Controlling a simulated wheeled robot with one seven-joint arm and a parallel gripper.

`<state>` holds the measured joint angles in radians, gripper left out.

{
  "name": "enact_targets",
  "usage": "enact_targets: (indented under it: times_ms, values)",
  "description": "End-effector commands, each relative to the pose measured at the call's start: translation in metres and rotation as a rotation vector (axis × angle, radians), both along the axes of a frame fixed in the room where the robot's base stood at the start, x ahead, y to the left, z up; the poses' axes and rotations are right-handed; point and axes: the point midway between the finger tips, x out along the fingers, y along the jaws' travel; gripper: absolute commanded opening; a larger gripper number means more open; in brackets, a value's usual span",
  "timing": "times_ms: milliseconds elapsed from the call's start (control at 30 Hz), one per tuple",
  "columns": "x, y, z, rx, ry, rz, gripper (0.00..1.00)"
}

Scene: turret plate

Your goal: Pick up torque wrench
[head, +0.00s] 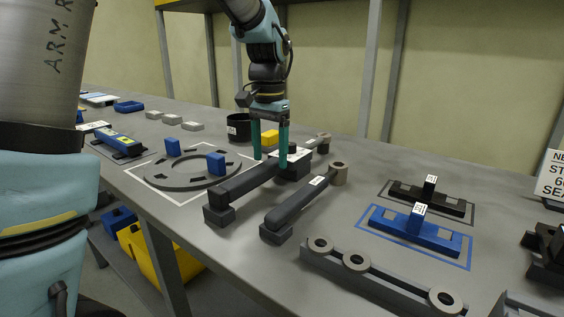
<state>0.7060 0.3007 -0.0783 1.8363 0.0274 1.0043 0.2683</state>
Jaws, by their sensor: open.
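Two long dark wrench-like tools lie side by side on the grey bench in the head view. The left tool (243,184) has a dark handle, with its far end partly hidden by my gripper. The right tool (295,204) has a dark handle, a small white label and a brownish-grey round head. I cannot tell which one is the torque wrench. My gripper (270,161) points down with its two green fingers apart, at the left tool's far part. The fingers appear on either side of it; contact cannot be told. The right tool is clear of my gripper.
A grey ring plate (183,176) with blue blocks lies left. A black cup (238,127) and a yellow block (270,138) stand behind. Blue (412,228) and black (428,197) fixtures lie right. A grey rail (378,274) with rings lies along the front.

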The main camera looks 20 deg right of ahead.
Motion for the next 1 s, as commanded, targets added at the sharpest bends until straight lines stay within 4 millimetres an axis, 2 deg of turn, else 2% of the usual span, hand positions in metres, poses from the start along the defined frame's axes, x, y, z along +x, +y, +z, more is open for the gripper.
enact_targets:
  times_ms: [200,300,567,1000]
  values:
    - [-0.005,-0.002,-0.032,0.003,0.004,-0.001,0.78]
    - [-0.005,-0.002,-0.041,0.003,0.003,-0.001,0.78]
    - [-0.004,-0.002,-0.044,0.001,0.000,-0.001,0.78]
    - [-0.004,-0.002,-0.044,0.000,0.001,-0.001,0.29]
